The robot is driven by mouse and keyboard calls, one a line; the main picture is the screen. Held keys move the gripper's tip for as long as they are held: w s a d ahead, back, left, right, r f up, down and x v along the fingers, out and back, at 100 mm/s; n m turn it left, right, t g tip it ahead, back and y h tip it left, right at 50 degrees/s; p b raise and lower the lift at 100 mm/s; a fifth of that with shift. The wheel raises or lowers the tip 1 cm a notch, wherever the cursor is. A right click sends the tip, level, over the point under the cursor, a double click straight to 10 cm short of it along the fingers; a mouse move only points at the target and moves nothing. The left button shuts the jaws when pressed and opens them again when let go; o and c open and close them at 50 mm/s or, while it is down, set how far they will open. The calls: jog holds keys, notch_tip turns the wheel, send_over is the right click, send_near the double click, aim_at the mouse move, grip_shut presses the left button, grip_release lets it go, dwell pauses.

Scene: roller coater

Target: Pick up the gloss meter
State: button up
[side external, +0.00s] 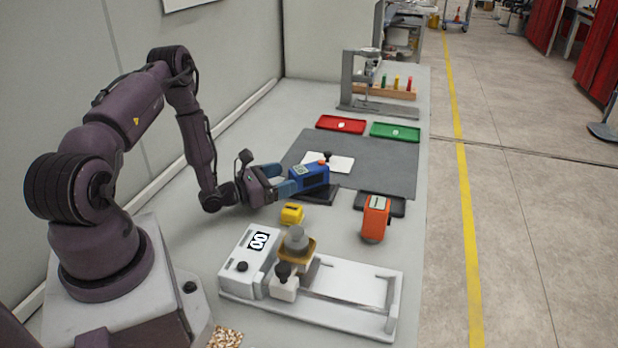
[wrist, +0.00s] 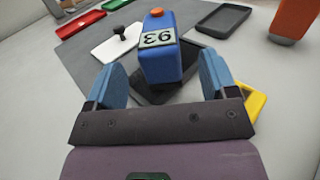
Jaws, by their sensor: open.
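A blue box-shaped device (side external: 312,178) with an orange button, probably the gloss meter, is at a dark shallow tray (side external: 320,197) on the bench. In the wrist view the blue device (wrist: 160,58) shows a label reading 93. My gripper (side external: 296,180) is open and comes in low from the left in the side view. In the wrist view its two blue fingers (wrist: 160,66) stand on either side of the device's near end. A gap shows at each side in that view. The device's underside is hidden.
An orange device (side external: 375,217) stands by another dark tray (side external: 397,205). A yellow block (side external: 291,213) lies near my gripper. A white card (side external: 330,162) with a black-knobbed tool lies behind on the grey mat (side external: 390,165). The white coater (side external: 310,285) occupies the front.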

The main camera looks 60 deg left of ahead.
aim_at(291, 173)
jog(key=shift+w+r, duration=0.15)
jog(key=shift+w, duration=1.25)
jog(key=shift+w+r, duration=0.1)
jog(key=shift+w, duration=1.25)
jog(key=shift+a, duration=0.1)
jog(key=c, duration=1.3)
jog(key=shift+r, duration=0.1)
